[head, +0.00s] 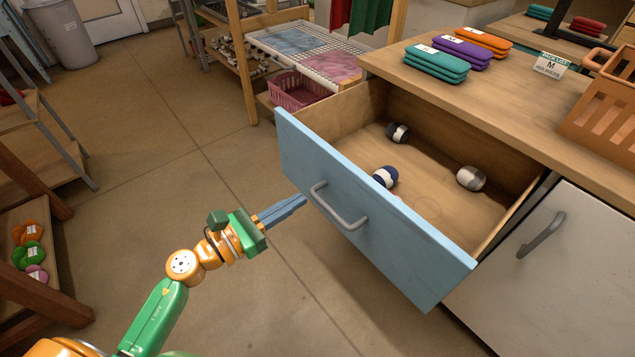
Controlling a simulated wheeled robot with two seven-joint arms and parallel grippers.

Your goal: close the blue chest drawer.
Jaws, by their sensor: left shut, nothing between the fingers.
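The blue chest drawer (390,235) stands pulled open from a wooden-topped cabinet on the right. Its pale blue front carries a curved grey handle (338,208). Several small balls lie inside: a dark and white one (397,132), a blue and white one (385,177) and a grey and white one (470,178). My left gripper (303,200) is shut and empty, its fingers pointing right at the outer side of the drawer front, left of the handle. I cannot tell whether the fingertips touch the front. My right gripper is out of view.
The counter (480,95) above holds folded cloth stacks (460,53), a sign (550,65) and an orange-brown basket (600,115). A white cabinet door (550,270) is right of the drawer. Shelves stand at left and back. The floor (150,150) left of the drawer is clear.

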